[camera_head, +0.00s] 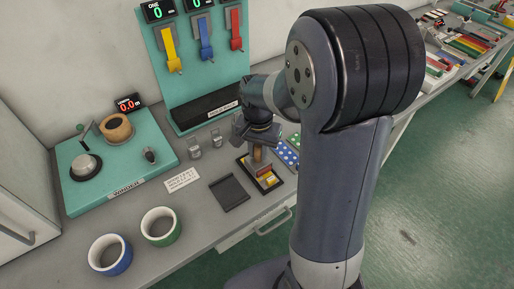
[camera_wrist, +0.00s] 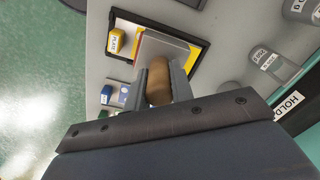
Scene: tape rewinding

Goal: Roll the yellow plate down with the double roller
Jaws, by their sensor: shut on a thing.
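My gripper (camera_head: 257,146) points down over a black-framed tray (camera_head: 277,186) at the bench's front edge. In the wrist view my gripper (camera_wrist: 161,80) is shut on the brown wooden handle (camera_wrist: 158,88) of a tool with a flat pale grey head (camera_wrist: 160,44). No rollers show on it, so I cannot tell if it is the double roller. The head is over the tray and covers part of it. Yellow shows beside the head at the right (camera_wrist: 193,57), perhaps the yellow plate. A yellow block (camera_wrist: 117,42) with a label lies in the tray's left part.
A blue dotted piece (camera_head: 286,152) lies right of the tray, and a dark flat pad (camera_head: 229,193) left of it. Two small grey labelled things (camera_head: 194,151) (camera_head: 216,139) stand behind.

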